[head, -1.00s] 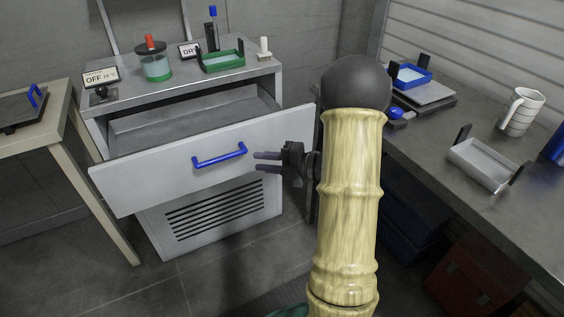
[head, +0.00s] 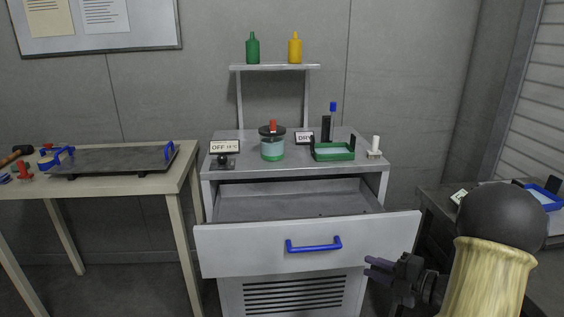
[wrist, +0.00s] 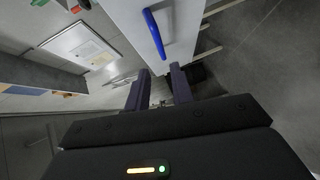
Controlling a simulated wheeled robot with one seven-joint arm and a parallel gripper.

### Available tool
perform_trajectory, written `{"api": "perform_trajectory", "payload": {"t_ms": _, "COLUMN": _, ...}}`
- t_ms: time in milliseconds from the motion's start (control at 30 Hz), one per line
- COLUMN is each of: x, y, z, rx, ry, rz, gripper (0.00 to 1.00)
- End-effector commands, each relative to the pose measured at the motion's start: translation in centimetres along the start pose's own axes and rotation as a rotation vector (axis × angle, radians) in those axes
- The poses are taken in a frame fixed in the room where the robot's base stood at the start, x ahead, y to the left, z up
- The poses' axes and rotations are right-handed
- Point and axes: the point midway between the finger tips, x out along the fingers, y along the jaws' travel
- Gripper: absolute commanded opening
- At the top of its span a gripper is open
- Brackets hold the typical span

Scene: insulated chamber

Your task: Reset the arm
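My gripper (head: 369,268) is at the lower right in the head view, just right of the blue handle (head: 314,244) of the open drawer (head: 260,262). Its two dark fingers point left and stand apart from the handle. In the wrist view my gripper (wrist: 160,90) shows two parted fingers with nothing between them. The blue handle also shows there, at the top (wrist: 154,34), on the white drawer front. Part of my arm fills the lower right of the head view.
The cabinet top holds a lidded jar (head: 272,147), a green tray (head: 333,151) and an OFF sign (head: 224,147). A shelf (head: 275,67) carries green and yellow bottles. A pale table (head: 190,160) stands at left and a dark bench (head: 437,205) at right. The pulled-out drawer juts forward.

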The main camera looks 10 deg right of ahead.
Motion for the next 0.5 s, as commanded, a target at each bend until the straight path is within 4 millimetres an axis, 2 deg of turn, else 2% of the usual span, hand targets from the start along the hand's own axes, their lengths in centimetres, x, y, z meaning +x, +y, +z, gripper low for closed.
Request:
{"api": "perform_trajectory", "payload": {"t_ms": 167, "x": 2.6, "y": 0.7, "z": 1.2, "rx": 0.097, "ry": -0.163, "rz": -0.067, "gripper": 0.23}}
{"api": "perform_trajectory", "payload": {"t_ms": 300, "x": 4.2, "y": 1.0, "z": 2.2, "rx": 0.252, "ry": -0.36, "rz": -0.118, "gripper": 0.23}}
{"api": "perform_trajectory", "payload": {"t_ms": 500, "x": 4.8, "y": 0.7, "z": 2.0, "rx": 0.532, "ry": -0.634, "rz": -0.157, "gripper": 0.23}}
